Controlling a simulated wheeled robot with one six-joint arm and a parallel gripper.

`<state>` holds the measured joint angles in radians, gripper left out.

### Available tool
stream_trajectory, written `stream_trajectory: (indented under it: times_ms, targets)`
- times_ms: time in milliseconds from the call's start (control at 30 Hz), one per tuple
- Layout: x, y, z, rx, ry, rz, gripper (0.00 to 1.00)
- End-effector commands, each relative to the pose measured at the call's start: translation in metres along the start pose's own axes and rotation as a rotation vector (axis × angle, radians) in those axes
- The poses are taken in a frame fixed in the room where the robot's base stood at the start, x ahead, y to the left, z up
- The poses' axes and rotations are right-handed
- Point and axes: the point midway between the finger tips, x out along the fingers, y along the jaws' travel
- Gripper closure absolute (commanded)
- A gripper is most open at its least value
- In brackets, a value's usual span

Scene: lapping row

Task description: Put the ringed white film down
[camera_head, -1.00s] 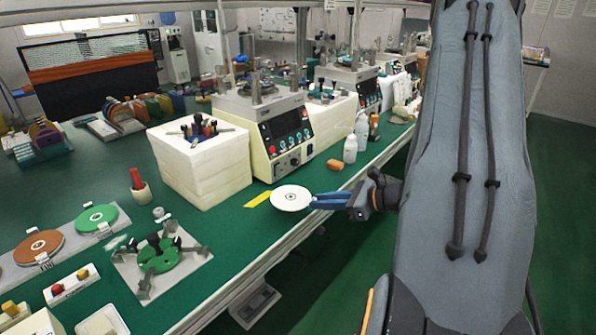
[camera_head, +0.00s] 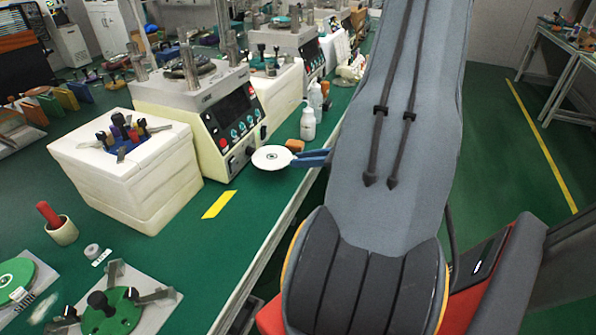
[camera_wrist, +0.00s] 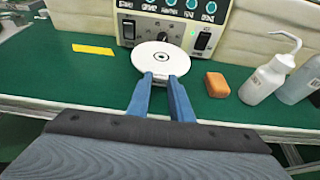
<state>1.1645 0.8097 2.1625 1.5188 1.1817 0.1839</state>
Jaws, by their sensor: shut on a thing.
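The ringed white film (camera_head: 272,158) is a round white disc with a dark ring at its centre. In the wrist view the film (camera_wrist: 160,55) shows its near edge between my two blue fingertips. My gripper (camera_head: 315,158) is shut on that edge; it also shows in the wrist view (camera_wrist: 161,77). The disc extends forward from the fingers, over the green bench in front of a cream machine (camera_head: 205,105). I cannot tell whether it touches the bench top.
A yellow strip (camera_head: 219,204) lies on the bench left of the film. An orange-brown block (camera_wrist: 217,84) and white bottles (camera_wrist: 270,78) stand to the right. A white foam block (camera_head: 130,170) with coloured-handled tools is at left. Green bench top near the strip is clear.

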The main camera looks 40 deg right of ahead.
Motion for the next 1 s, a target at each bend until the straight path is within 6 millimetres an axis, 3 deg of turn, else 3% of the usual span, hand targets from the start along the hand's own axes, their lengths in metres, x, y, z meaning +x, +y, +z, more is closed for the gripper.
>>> stream_trajectory:
  times_ms: [500,933,967,1000]
  targets:
    - [0.020,0.001,-0.044,0.000,0.000,0.003,1.00]
    - [0.022,0.000,-0.049,-0.002,0.000,0.002,1.00]
    - [0.022,0.001,-0.050,-0.002,0.000,0.002,0.79]
    - [0.022,0.001,-0.049,-0.002,0.000,0.002,0.72]
